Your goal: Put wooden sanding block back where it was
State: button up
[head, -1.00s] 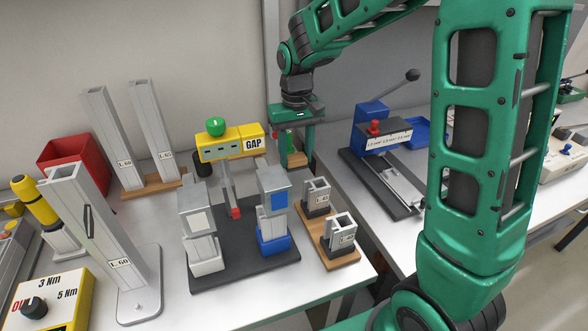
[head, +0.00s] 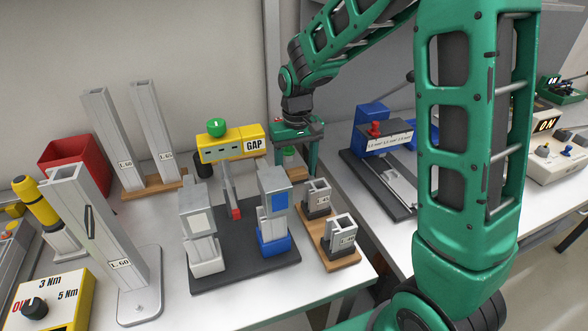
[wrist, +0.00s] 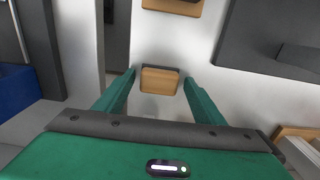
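The wooden block that looks like the sanding block (wrist: 160,80) is small and tan with a dark edge. In the wrist view it lies between the fingertips of my gripper (wrist: 158,76), with a narrow gap visible at each side. In the head view my gripper (head: 296,158) points down at the back right of the white table, and the wooden block (head: 297,173) shows low between its fingers, partly hidden. Whether it rests fully on the table is hard to tell. A green piece also shows between the fingers.
A wooden rack (head: 341,259) with short metal profiles stands in front of my gripper. The yellow GAP gauge (head: 232,142) is to the left, above a black plate (head: 243,273) with two stands. A lever tool (head: 380,182) with blue parts is to the right, across a gap between tables.

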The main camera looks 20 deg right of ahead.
aim_at(296, 171)
notch_tip(296, 171, up, 12)
jog(key=s+d+m, duration=0.4)
jog(key=s+d, duration=0.9)
jog(key=s, duration=0.2)
jog(key=s+d+f+m, duration=0.1)
jog(key=s+d+f, duration=0.1)
jog(key=s, duration=0.5)
jog(key=s+d+f+m, duration=0.1)
jog(key=s+d, duration=0.1)
jog(key=s, duration=0.6)
jog(key=shift+s+f, duration=0.15)
jog(key=shift+f, duration=0.2)
jog(key=shift+w+f, duration=0.25)
jog(key=shift+w, duration=0.35)
